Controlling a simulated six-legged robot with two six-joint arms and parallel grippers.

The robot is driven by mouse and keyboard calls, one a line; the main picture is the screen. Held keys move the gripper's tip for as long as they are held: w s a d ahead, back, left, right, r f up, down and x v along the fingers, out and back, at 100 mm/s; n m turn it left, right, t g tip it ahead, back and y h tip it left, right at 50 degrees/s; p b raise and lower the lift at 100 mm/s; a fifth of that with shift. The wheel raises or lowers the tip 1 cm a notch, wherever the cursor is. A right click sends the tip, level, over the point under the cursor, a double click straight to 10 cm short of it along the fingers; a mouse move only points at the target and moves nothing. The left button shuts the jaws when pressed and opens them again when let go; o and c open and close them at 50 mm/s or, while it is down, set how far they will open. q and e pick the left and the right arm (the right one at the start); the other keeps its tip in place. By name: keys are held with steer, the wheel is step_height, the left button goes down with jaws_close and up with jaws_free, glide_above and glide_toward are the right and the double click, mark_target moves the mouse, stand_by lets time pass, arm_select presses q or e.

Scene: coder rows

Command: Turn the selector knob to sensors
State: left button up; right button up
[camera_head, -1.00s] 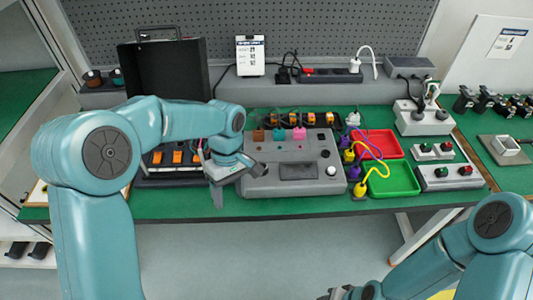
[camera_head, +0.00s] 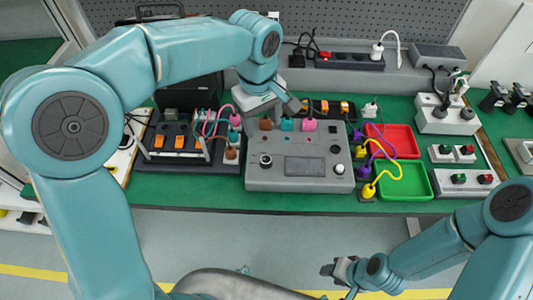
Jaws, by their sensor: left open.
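The grey console (camera_head: 300,182) sits on the green bench, with a dark display in its middle. A round dark knob with a pale ring (camera_head: 266,160) is on its left side and looks like the selector knob. Its pointer direction and labels are too small to read. My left gripper (camera_head: 278,106) is open and empty, above the console's back left edge near the coloured plugs, apart from the knob. My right gripper (camera_head: 337,272) is low in front of the bench, away from the console. Its jaws are too small to tell.
Brown, teal and pink plugs (camera_head: 287,125) line the console's back edge. Yellow and purple cables, a red tray (camera_head: 398,128) and a green tray (camera_head: 420,195) are right. Button boxes (camera_head: 463,181) stand farther right.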

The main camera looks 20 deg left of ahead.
mark_target(266, 160)
arm_select(q)
steer(key=f, duration=1.5)
steer(key=shift+w+d+f, duration=0.25)
steer(key=shift+w+d, duration=0.05)
steer(key=shift+w, duration=0.1)
steer(key=shift+f, duration=0.15)
steer(key=shift+w, duration=0.1)
steer(key=c, duration=1)
